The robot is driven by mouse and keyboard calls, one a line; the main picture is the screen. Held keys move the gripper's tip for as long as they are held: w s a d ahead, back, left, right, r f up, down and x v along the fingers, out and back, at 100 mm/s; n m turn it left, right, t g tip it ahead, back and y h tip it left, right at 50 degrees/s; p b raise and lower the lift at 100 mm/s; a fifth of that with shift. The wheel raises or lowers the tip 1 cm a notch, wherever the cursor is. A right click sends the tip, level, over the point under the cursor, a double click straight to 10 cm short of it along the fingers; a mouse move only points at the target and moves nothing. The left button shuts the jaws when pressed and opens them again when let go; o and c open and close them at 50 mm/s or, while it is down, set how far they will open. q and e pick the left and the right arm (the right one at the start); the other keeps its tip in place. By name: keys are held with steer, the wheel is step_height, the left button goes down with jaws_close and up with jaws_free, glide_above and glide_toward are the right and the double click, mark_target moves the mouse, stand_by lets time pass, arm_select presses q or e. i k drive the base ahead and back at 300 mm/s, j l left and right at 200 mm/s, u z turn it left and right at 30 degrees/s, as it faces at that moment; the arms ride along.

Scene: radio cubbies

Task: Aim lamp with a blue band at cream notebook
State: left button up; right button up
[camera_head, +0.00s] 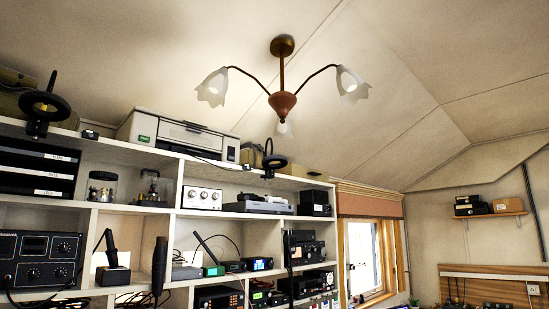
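Neither of my grippers is in the head view. Two dark lamp-like fixtures with ring heads sit along the top edge of the white shelving: one at the far left (45,103) and a smaller one near the middle (272,159). I cannot make out a blue band on either. A brown ceiling lamp (282,99) with pale glass shades hangs overhead, and no blue band shows on it. I see no cream notebook in this view.
White shelving (125,153) holds radios and other equipment across the left and middle. A printer (180,132) stands on top. A window (366,258) is right of the shelving. A small wall shelf (490,214) and a wooden panel (500,291) are at far right.

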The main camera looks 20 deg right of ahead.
mark_target(265, 163)
steer(key=l+u, duration=0.2)
steer(key=u, duration=0.4)
steer(key=i+l+u, duration=0.1)
steer(key=l+u, duration=0.15)
steer(key=l, duration=0.3)
steer(key=l+u, duration=0.25)
steer(key=l, duration=0.25)
steer(key=l+u, duration=0.15)
steer(key=l, duration=0.95)
